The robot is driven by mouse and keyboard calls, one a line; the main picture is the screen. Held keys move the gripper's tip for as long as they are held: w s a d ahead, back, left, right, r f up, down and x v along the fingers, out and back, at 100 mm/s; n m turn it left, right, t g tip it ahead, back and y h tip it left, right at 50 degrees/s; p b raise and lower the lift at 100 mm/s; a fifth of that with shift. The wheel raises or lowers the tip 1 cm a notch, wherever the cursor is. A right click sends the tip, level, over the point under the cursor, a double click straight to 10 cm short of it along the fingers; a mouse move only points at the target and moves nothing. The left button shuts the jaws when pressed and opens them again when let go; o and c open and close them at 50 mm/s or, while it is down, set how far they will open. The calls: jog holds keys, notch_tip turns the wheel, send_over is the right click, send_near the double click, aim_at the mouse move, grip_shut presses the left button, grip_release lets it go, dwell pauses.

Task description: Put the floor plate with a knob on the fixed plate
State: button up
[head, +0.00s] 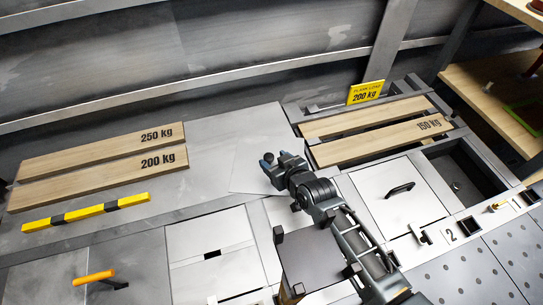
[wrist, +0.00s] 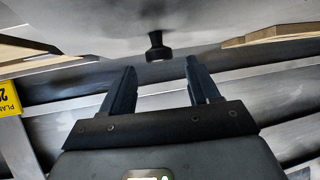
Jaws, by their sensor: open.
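The floor plate with a knob (head: 252,178) looks like a thin pale grey sheet lying on a larger grey surface (head: 215,150) near the middle of the head view. That surface may be the fixed plate, but I cannot tell for sure. My gripper (head: 268,163) is over the pale sheet. In the wrist view its two dark fingers (wrist: 158,75) are apart with nothing between them. A black knob (wrist: 156,46) stands on grey metal just beyond the fingertips, roughly centred between them and not held. In the head view my gripper hides the knob.
Wooden boards marked 250 kg (head: 90,150) and 200 kg (head: 100,178) and a yellow-black bar (head: 87,212) lie left. Right are a 150 kg board (head: 385,140), a yellow sign (head: 366,93), a black-handled plate (head: 390,210) and an open recess (head: 465,175). An orange-handled plate (head: 55,290) is front left.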

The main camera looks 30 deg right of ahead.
jog(key=p+v, duration=0.1)
jog(key=v, duration=0.7)
jog(key=shift+s+r+p, duration=0.2)
jog(key=shift+s+p, duration=0.15)
jog(key=shift+s+r, duration=0.1)
jog(key=shift+s, duration=0.1)
jog(key=s+a+r+t, duration=0.1)
jog(key=s+r, duration=0.3)
jog(key=s, duration=0.6)
jog(key=s+a+r, duration=0.1)
jog(key=s+r, duration=0.2)
jog(key=s, duration=0.8)
jog(key=s+r+t, duration=0.1)
jog(key=s+r, duration=1)
jog(key=r, duration=0.5)
jog(key=shift+s+a+t, duration=0.3)
jog(key=shift+s, duration=0.05)
